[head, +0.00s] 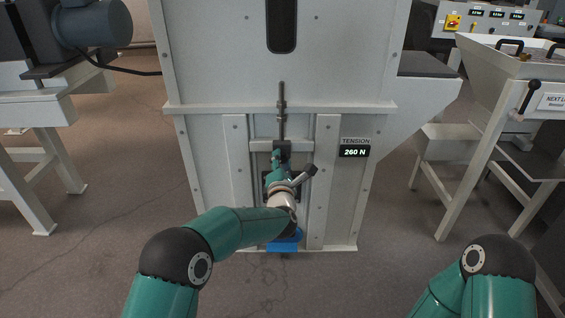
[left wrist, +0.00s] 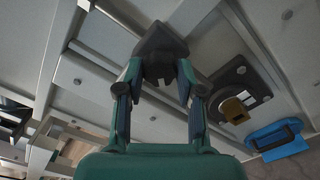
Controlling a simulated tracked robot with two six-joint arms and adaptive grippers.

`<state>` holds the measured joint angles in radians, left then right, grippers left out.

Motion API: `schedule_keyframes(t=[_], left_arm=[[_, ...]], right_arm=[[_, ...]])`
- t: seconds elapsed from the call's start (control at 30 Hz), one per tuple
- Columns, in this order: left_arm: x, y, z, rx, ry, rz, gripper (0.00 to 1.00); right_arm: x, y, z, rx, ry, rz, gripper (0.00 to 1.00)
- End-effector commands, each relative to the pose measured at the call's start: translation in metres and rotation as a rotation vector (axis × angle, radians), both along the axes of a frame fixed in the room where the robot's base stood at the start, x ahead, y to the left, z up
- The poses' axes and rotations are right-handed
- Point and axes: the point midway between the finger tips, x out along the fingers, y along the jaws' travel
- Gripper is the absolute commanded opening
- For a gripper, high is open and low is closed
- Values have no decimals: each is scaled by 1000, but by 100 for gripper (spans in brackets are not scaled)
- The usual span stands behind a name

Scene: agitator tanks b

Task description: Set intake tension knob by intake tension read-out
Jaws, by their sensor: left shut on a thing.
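The dark tension knob (left wrist: 160,45) sits between the two fingers of my left gripper (left wrist: 160,80) in the left wrist view. The fingers are shut on it from both sides. In the head view the knob (head: 282,146) shows just beyond my left gripper (head: 279,159), at the lower end of a vertical threaded rod (head: 282,108) on the grey cabinet. The tension read-out (head: 354,151), right of the knob, shows 260 N. My wrist hides the panel below the knob. My right arm shows at the lower right, but its gripper is out of the picture.
A blue part (head: 285,243) lies low at the cabinet's (head: 215,60) foot. A brass-coloured part (left wrist: 235,108) sits on a dark plate near the knob. A hopper stand (head: 490,100) is at the right and a motor stand (head: 40,115) at the left.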

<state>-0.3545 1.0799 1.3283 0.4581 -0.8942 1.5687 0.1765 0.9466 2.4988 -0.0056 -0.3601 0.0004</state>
Motion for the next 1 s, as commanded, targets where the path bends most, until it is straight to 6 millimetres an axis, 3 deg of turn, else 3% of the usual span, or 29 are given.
schedule_keyframes(t=[0.03, 0.1, 0.13, 0.27, 0.67, 0.87, 1.0], left_arm=[[0, 4, -9, -1, 18, 7, 2], [0, 4, -9, -1, 18, 7, 2], [0, 4, -9, -1, 18, 7, 42], [0, 3, -8, 0, 14, 5, 62], [-3, 0, -3, 1, 7, 1, 62], [-20, 0, -3, 1, 7, 1, 62], [-42, 0, -3, 1, 7, 0, 62]], right_arm=[[0, 0, -1, 0, 0, 0, 57], [0, 0, -1, 0, 0, 0, 57], [0, 0, -1, 0, 0, 0, 57], [0, 0, 0, 0, 0, 0, 57], [0, 0, 0, 0, 0, 0, 57], [0, 0, 0, 0, 0, 0, 57], [0, 0, 0, 0, 0, 0, 57]])
